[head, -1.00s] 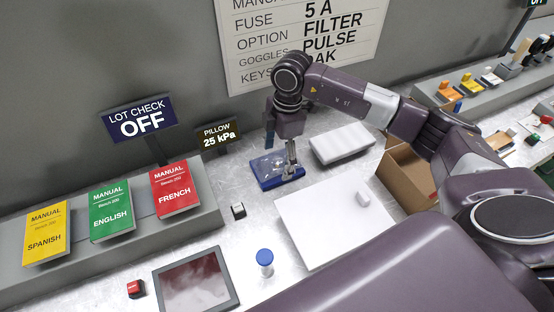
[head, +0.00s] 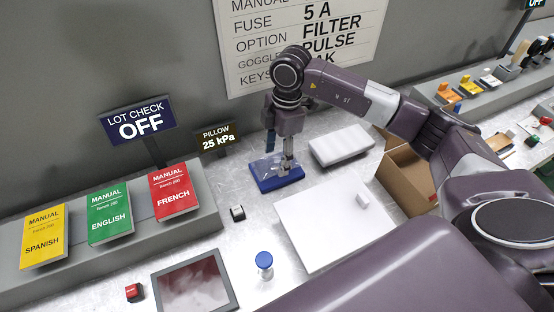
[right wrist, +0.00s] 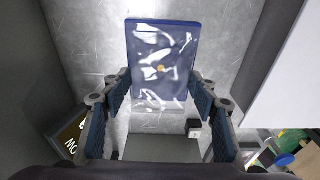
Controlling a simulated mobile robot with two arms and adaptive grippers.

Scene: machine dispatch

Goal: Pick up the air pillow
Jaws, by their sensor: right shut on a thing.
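The air pillow (right wrist: 160,75) is a clear, glossy film cushion lying over a blue pad or tray (head: 273,183) on the metal bench. In the head view it is small and partly hidden by my right gripper (head: 287,172), which points down at the pad's right part. In the right wrist view my gripper (right wrist: 162,92) has its fingers on either side of the pillow's near part, shut on it. The pillow still looks low over the blue pad; I cannot tell whether it touches it. A small yellow spot shows near its middle. My left gripper is not in view.
A white ribbed block (head: 342,146) lies right of the pad, with an open cardboard box (head: 408,178) beyond. A white board (head: 325,230) is in front. A blue-capped vial (head: 264,262), a small dark switch (head: 237,213) and a manual rack (head: 208,222) stand nearer left.

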